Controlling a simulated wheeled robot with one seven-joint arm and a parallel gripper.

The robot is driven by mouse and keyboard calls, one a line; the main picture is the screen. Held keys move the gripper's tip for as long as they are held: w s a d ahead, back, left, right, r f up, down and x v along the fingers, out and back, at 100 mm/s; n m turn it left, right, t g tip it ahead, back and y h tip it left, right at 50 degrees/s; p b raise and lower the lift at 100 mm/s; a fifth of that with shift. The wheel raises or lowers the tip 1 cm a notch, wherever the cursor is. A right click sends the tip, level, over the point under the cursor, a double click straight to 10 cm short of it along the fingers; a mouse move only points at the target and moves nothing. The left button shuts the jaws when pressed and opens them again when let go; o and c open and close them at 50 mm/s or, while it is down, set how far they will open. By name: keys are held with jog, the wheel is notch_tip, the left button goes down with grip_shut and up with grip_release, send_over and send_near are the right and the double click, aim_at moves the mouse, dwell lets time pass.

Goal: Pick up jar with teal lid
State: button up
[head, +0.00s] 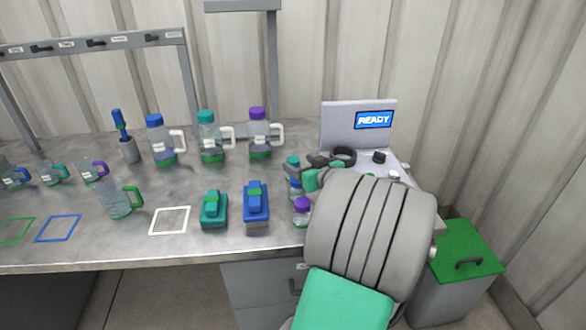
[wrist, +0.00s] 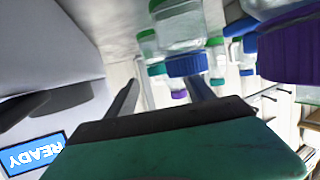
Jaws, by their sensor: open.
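The jar with the teal lid (head: 293,161) stands near the right end of the metal bench, just left of my gripper (head: 318,162); its lower part is crowded by neighbouring items. My gripper is open, its two dark fingers spread in the wrist view (wrist: 163,92), with no object clearly held between them. In the inverted wrist view a clear jar with a blue-looking lid (wrist: 187,64) shows beyond the fingers; I cannot tell whether it is the teal-lidded one. A purple-lidded jar (head: 302,204) stands nearer the bench's front edge and its lid looms large at the wrist view's right (wrist: 300,48).
A pale device with a READY screen (head: 373,120) stands right of my gripper. Handled pitchers with blue (head: 155,121), teal (head: 206,117) and purple lids (head: 257,114) stand behind left. A white outlined square (head: 170,220) is empty.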

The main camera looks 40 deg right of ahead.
aim_at(294, 160)
jog(key=x, duration=0.3)
jog(key=shift+w+d+f, duration=0.1)
jog(key=shift+w+f, duration=0.05)
jog(key=shift+w, duration=0.1)
grip_shut()
dwell(0.4)
